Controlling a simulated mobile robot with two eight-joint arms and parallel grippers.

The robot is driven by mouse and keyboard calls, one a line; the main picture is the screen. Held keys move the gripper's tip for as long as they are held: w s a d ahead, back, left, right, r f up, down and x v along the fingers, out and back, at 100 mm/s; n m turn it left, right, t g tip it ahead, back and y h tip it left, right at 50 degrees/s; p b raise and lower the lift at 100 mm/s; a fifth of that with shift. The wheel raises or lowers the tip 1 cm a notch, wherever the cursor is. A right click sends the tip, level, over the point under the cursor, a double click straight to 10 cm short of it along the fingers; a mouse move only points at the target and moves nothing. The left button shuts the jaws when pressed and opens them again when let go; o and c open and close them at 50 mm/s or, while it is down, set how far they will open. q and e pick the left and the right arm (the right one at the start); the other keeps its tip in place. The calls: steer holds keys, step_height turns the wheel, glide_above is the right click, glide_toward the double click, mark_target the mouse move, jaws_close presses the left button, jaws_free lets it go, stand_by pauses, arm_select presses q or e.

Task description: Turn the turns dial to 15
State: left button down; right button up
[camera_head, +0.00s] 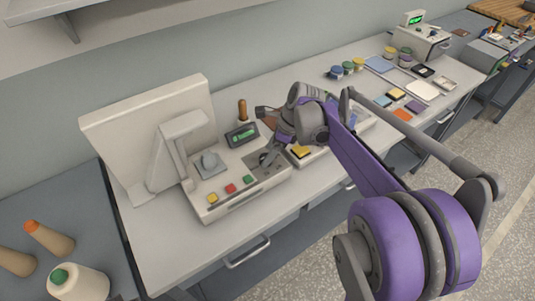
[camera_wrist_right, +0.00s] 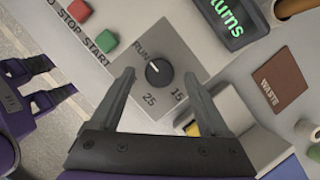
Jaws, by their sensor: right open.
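The turns dial (camera_wrist_right: 158,72) is a round black knob on a grey plate marked RUN, 25 and 15. Its pale pointer mark seems to face the RUN side, but it is small. In the right wrist view my right gripper (camera_wrist_right: 158,80) is open, its two fingers apart on either side of the dial, with visible gaps to the knob. In the head view the right gripper (camera_head: 268,150) is over the machine's right end and partly covers the dial plate. My left gripper (camera_wrist_right: 55,85) shows at the left of the right wrist view, fingers apart and empty; the head view does not show it.
The winding machine (camera_head: 215,200) has yellow, red and green buttons and a green-lit display (camera_head: 242,135). A yellow item (camera_head: 300,151) sits close to the right gripper. A brown WASTE label (camera_wrist_right: 280,83) lies beyond the dial. Jars and coloured pads stand farther right.

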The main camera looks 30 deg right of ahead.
steer(key=shift+w+a+f, duration=0.15)
steer(key=shift+a+f, duration=0.05)
steer(key=shift+f, duration=0.4)
jaws_close()
